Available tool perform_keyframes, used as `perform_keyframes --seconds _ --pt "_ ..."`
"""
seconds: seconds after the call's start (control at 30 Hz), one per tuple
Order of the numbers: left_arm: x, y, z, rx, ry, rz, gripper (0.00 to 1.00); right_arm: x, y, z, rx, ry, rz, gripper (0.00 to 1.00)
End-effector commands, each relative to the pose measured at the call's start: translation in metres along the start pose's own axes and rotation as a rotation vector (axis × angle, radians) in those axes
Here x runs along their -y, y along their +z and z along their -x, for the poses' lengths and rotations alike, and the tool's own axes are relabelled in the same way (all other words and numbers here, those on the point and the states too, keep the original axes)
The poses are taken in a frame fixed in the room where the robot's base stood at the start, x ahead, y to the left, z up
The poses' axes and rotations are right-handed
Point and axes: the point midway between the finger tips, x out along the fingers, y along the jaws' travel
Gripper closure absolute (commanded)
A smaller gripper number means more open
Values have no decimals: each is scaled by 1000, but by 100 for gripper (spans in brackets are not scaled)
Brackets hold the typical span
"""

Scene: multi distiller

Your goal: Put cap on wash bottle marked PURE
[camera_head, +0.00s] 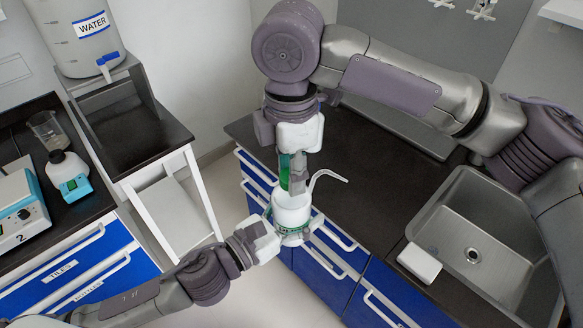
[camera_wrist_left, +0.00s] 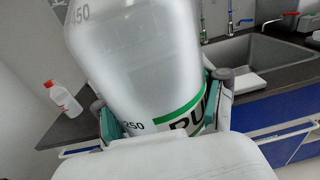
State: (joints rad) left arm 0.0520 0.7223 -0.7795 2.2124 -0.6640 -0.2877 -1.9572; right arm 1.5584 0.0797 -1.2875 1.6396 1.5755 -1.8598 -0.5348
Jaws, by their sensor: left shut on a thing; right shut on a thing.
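The wash bottle (camera_head: 291,212) is white, with a green band near its lower part. My left gripper (camera_head: 291,238) is shut around its lower body and holds it in the air in front of the counter. In the left wrist view the bottle (camera_wrist_left: 140,70) shows a green stripe and the letters "PU"; its top is out of frame. My right gripper (camera_head: 291,180) points down just above the bottle's mouth, shut on the cap. The cap's bent white spout (camera_head: 327,176) sticks out to the right. The cap's body is mostly hidden by the fingers, so I cannot tell whether it touches the bottle.
A dark counter (camera_head: 375,205) with a sink (camera_head: 478,255) and blue drawers is behind and right. A white bottle with a red top (camera_wrist_left: 63,98) stands on the counter. A WATER tank (camera_head: 75,38) and a side bench with a stirrer (camera_head: 20,208) are at left.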

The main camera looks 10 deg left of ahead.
Motion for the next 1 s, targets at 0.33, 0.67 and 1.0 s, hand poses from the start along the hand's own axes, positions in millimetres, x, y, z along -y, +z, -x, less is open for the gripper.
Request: perform_keyframes --seconds 0.33,0.67,1.0 --pt "1 2 0 4 -4 -3 49 0 -1 -1 -5 1 -875 100" --pt "2 2 0 5 -5 -3 49 0 -1 -1 -6 1 -1706 100" --pt "2 2 0 5 -6 -2 49 -1 0 -1 -6 4 -1967 57"
